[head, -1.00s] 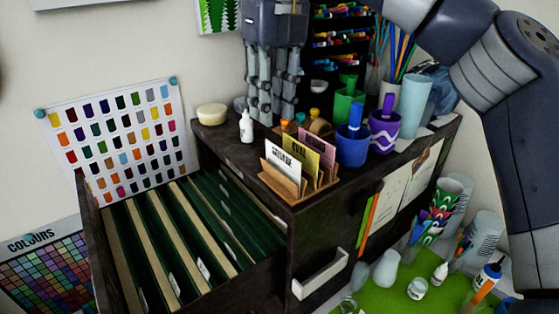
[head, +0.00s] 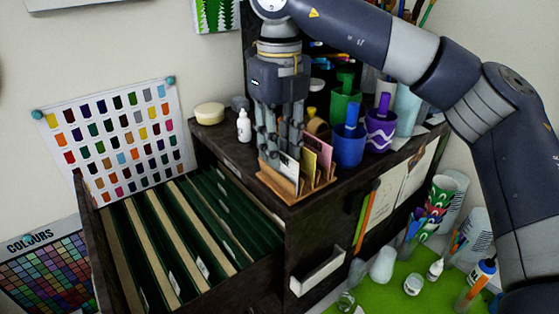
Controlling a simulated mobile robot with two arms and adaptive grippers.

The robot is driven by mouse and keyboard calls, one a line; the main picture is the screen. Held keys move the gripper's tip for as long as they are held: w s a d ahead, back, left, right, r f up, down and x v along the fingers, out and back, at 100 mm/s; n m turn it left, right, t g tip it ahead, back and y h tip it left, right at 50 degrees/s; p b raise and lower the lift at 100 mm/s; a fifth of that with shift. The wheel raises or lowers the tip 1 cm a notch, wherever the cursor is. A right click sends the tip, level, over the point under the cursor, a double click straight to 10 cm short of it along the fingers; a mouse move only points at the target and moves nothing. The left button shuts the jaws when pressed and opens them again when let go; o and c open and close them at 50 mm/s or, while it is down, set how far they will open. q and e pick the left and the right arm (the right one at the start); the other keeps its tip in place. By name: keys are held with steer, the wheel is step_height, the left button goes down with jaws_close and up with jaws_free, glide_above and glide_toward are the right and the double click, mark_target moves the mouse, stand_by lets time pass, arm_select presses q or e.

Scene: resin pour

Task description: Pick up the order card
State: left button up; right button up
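A small wooden card holder (head: 284,191) stands at the front edge of the dark cabinet top. It holds a white card (head: 288,170), a yellow card (head: 308,160) and a pink card (head: 321,150) upright. Which one is the order card I cannot tell. My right gripper (head: 279,153) points down at the holder's left end, its fingers apart. The fingers overlap the upper part of the white card and hide its print. I cannot tell whether they touch it. My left gripper is not in view.
A blue cup (head: 350,148) and a purple cup (head: 381,132) stand close right of the holder. A white bottle (head: 244,127) and a round tub (head: 209,114) stand to the left. The open drawer of green files (head: 240,220) lies below left.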

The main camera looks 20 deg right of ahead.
steer(key=shift+d+f, duration=0.15)
steer(key=shift+f, duration=0.75)
steer(key=shift+c, duration=0.6)
jaws_close()
